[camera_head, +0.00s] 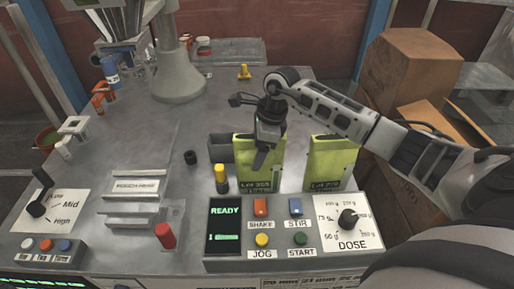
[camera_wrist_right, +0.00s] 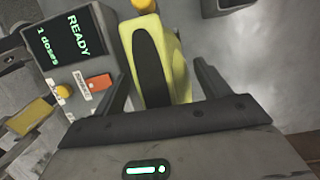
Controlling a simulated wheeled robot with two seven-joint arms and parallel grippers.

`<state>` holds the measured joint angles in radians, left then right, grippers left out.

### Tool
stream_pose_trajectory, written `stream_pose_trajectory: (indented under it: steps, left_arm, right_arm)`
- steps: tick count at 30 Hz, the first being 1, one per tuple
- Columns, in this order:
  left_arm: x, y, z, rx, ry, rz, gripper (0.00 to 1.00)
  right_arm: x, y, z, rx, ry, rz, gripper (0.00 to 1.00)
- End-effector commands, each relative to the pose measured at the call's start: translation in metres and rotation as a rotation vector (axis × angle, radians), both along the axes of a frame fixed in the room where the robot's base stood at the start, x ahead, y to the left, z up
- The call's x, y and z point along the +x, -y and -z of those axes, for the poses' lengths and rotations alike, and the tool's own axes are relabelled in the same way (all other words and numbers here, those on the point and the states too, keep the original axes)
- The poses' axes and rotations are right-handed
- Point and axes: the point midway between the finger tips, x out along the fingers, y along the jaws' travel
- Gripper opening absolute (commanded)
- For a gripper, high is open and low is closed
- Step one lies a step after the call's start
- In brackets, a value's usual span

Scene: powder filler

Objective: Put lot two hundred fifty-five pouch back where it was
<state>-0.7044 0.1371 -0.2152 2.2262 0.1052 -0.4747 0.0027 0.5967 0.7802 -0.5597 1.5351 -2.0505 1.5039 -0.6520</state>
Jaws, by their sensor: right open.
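The lot 255 pouch (camera_head: 250,178) is yellow-green with a dark label band and stands upright behind the control panel; its label is small, but seems to read 255. My right gripper (camera_head: 262,158) is over it, hiding part of its face and top. In the right wrist view the pouch (camera_wrist_right: 172,62) lies between the two spread fingers of my right gripper (camera_wrist_right: 160,85), which are apart from its sides. My left gripper is not in view.
A dark grey open holder (camera_head: 220,150) is just left of the pouch. A yellow-topped post (camera_head: 221,178) and the READY display (camera_head: 224,224) are close by. The dose panel (camera_head: 338,243) is in front. Cardboard boxes (camera_head: 411,62) stand at the right.

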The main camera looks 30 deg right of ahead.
Motion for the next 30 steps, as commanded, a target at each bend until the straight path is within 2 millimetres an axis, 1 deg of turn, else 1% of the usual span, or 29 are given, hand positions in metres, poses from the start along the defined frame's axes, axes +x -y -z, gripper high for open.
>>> stream_pose_trajectory:
  steps: [5, 9, 12, 15, 18, 21, 30]
  left_arm:
    - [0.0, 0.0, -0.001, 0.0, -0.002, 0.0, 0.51]
    - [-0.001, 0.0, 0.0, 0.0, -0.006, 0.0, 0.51]
    - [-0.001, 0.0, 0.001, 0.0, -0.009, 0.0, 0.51]
    - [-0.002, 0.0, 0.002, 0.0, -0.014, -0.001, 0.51]
    - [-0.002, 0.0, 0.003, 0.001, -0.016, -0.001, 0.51]
    - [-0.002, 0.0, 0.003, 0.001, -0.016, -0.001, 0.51]
    - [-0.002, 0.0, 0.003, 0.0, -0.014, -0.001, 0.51]
  right_arm:
    - [-0.003, 0.009, -0.033, -0.005, 0.005, 0.001, 0.75]
    - [-0.008, 0.016, -0.064, -0.005, 0.008, 0.001, 0.75]
    - [-0.011, 0.02, -0.083, -0.003, 0.006, 0.002, 0.75]
    - [-0.013, 0.024, -0.097, -0.003, 0.004, 0.001, 0.75]
    - [-0.015, 0.026, -0.107, -0.002, 0.002, 0.001, 0.75]
    - [-0.016, 0.027, -0.112, -0.002, 0.002, 0.001, 0.75]
    - [-0.016, 0.027, -0.113, -0.001, 0.002, 0.001, 0.75]
